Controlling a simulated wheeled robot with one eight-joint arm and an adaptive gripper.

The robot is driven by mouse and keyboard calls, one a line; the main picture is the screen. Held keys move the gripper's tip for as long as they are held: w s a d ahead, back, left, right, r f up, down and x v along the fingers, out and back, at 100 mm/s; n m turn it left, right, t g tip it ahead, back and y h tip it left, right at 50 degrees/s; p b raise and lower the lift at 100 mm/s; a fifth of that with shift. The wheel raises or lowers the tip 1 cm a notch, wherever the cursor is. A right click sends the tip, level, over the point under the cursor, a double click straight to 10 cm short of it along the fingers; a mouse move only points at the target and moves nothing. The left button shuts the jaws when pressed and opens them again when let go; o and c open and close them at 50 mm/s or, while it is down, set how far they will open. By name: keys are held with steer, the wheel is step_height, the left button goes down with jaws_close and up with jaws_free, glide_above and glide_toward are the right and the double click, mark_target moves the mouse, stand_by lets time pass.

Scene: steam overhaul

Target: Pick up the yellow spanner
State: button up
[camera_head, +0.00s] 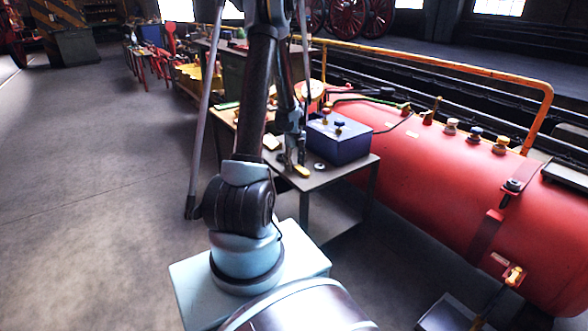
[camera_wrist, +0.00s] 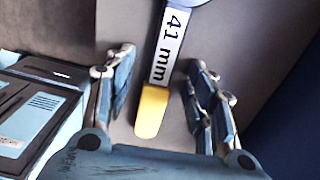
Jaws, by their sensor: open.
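My gripper (camera_wrist: 162,85) is open, with one finger on each side of the shank and gaps to both. In the head view my gripper (camera_head: 294,163) is low over the table, partly hidden by my arm.
A dark blue box (camera_head: 338,138) stands on the table close right of my gripper. A white ring (camera_head: 319,167) lies nearby. A big red boiler (camera_head: 440,170) is to the right. The floor (camera_head: 90,190) at left is open.

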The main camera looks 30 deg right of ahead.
jaws_close()
steer(key=shift+r, duration=0.2)
